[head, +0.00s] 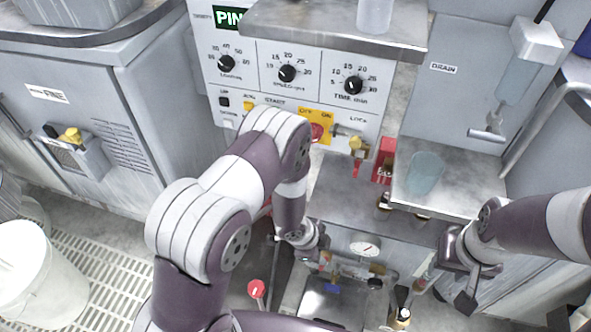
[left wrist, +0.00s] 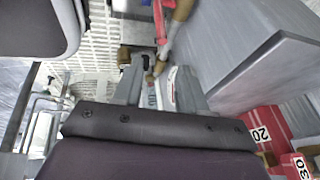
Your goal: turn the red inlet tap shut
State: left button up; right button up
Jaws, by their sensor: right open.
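A red round-ended piece (head: 256,288) shows in the head view, low and left of the pipework; I cannot tell if it is the inlet tap. In the left wrist view a red lever-like part (left wrist: 160,20) stands beside a brass pipe (left wrist: 181,10), beyond my fingertips. My left gripper (head: 318,246) is low in front of the bench, near the gauge and pipework. In its wrist view the fingers (left wrist: 160,72) are apart, with a pale, red-marked piece showing between them; no grip is visible. My right gripper (head: 462,282) is open and empty, right of the pipework.
A pressure gauge (head: 365,248) and a blue part (head: 332,288) sit at the low pipework. The control panel (head: 300,100) is behind, with knobs and a yellow switch plate. A steel shelf (head: 470,170) holds a clear cup. A white bucket (head: 30,280) stands far left.

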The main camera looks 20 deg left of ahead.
pick_arm(q)
jog(key=a+r+n+y+p, duration=0.1)
jog(key=a+r+n+p, duration=0.1)
jog(key=r, duration=0.6)
jog(key=w+a+r+n+y+p, duration=0.1)
jog(key=a+r+n+p, duration=0.1)
jog(key=r+p, duration=0.3)
jog(key=w+a+r+n+y+p, duration=0.1)
jog(key=a+r+n+p, duration=0.2)
jog(key=r, duration=0.7)
jog(key=shift+w+a+r+t+p, duration=0.15)
jog(key=shift+a+r+t+p, duration=0.2)
jog(key=shift+p, duration=0.3)
